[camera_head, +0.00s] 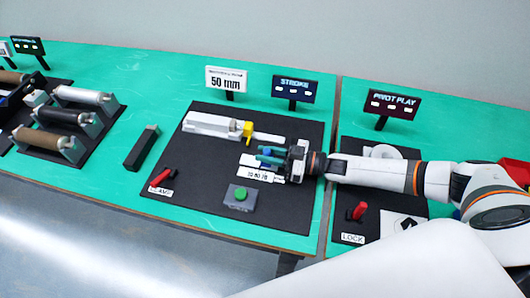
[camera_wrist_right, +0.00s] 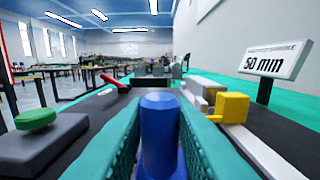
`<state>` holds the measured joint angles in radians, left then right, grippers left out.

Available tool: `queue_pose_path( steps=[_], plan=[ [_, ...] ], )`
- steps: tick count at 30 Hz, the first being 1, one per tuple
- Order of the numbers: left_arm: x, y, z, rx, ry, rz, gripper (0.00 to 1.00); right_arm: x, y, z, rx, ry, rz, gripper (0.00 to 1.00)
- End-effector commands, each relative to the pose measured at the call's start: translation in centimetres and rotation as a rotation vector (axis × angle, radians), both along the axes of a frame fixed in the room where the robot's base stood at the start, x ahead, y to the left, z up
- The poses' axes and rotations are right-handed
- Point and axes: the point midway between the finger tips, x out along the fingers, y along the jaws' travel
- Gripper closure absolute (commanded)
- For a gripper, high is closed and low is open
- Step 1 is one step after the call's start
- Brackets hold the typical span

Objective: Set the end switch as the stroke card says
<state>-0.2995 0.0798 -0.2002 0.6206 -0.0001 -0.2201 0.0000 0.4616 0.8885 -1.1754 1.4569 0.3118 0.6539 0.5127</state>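The stroke card (camera_head: 226,79) reads 50 mm; it also shows in the wrist view (camera_wrist_right: 277,60). Below it on the black board lies a white cylinder unit (camera_head: 209,123) with a yellow block (camera_head: 247,130) at its rod end. My left gripper is not in view.
A green button (camera_head: 240,194) and a red clamp lever (camera_head: 161,178) are at the board's front. The STROKE sign (camera_head: 295,89) stands behind. A black block (camera_head: 142,148) lies to the left. The PIVOT PLAY station (camera_head: 390,103) is to the right.

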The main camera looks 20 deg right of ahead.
Motion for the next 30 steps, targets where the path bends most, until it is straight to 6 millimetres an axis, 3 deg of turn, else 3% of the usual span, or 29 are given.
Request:
queue_pose_path(
  steps=[3,14,24,30],
  plan=[
    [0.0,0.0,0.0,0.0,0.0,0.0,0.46,0.0,0.0,0.0,0.001,-0.001,0.0,0.62],
    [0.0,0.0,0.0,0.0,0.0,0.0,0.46,0.0,0.0,0.8,0.001,-0.003,0.001,0.62],
    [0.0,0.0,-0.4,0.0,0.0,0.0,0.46,0.0,-0.1,6.9,-0.001,-0.004,0.001,0.62],
    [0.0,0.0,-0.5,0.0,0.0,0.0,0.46,0.0,0.0,9.4,0.0,-0.002,0.0,0.62]
  ],
)
